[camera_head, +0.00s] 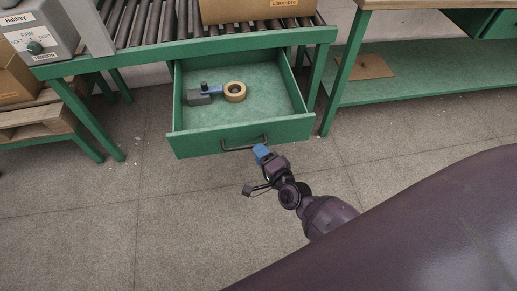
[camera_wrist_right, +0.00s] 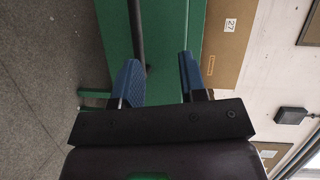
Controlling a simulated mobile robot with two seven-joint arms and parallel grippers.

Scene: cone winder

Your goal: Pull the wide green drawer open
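The wide green drawer (camera_head: 200,143) stands pulled out from under the roller table in the head view, its inside open to sight. Its dark bar handle (camera_head: 236,149) is on the front panel; the bar also shows in the right wrist view (camera_wrist_right: 136,28). My right gripper (camera_head: 261,151) is at the right end of the handle. In the right wrist view its blue fingers (camera_wrist_right: 160,78) are apart, with the end of the bar close to the left finger. I cannot tell whether they touch. My left gripper is not in view.
In the drawer lie a grey and blue tool (camera_head: 205,94) and a tan tape roll (camera_head: 235,92). A cardboard box (camera_head: 250,10) sits on the rollers. A green bench (camera_head: 430,72) stands at right, wooden pallets (camera_head: 35,122) at left. The floor before the drawer is clear.

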